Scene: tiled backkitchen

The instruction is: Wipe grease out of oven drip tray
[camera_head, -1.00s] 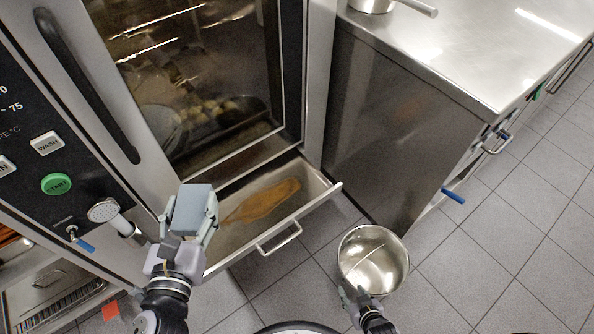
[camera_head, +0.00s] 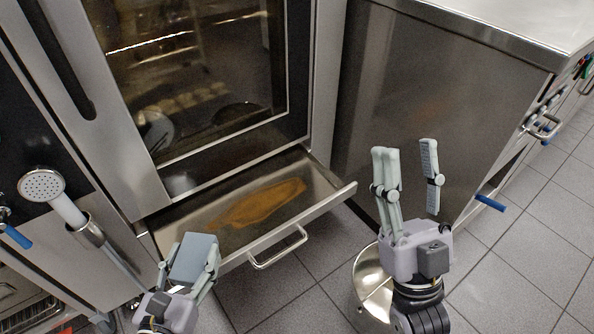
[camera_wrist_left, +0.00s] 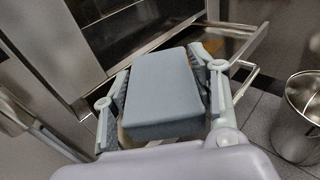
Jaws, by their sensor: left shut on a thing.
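The oven drip tray (camera_head: 328,205) is pulled out below the oven door like a drawer. A brown-orange grease patch (camera_head: 258,203) lies on its floor. My left gripper (camera_head: 192,262) is shut on a grey-blue block-shaped sponge (camera_head: 194,257), in front of and below the tray's left end. The sponge fills the left wrist view (camera_wrist_left: 160,92) between the two fingers. My right gripper (camera_head: 408,178) is open and empty, fingers up, right of the tray and in front of the steel cabinet. A steel bucket (camera_head: 371,284) stands on the floor, partly hidden behind my right gripper.
The oven door (camera_head: 200,80) is shut above the tray. A hand shower (camera_head: 50,190) hangs at the left. A steel cabinet (camera_head: 430,100) with a blue-handled valve (camera_head: 490,203) stands at the right. Tiled floor is clear at the far right.

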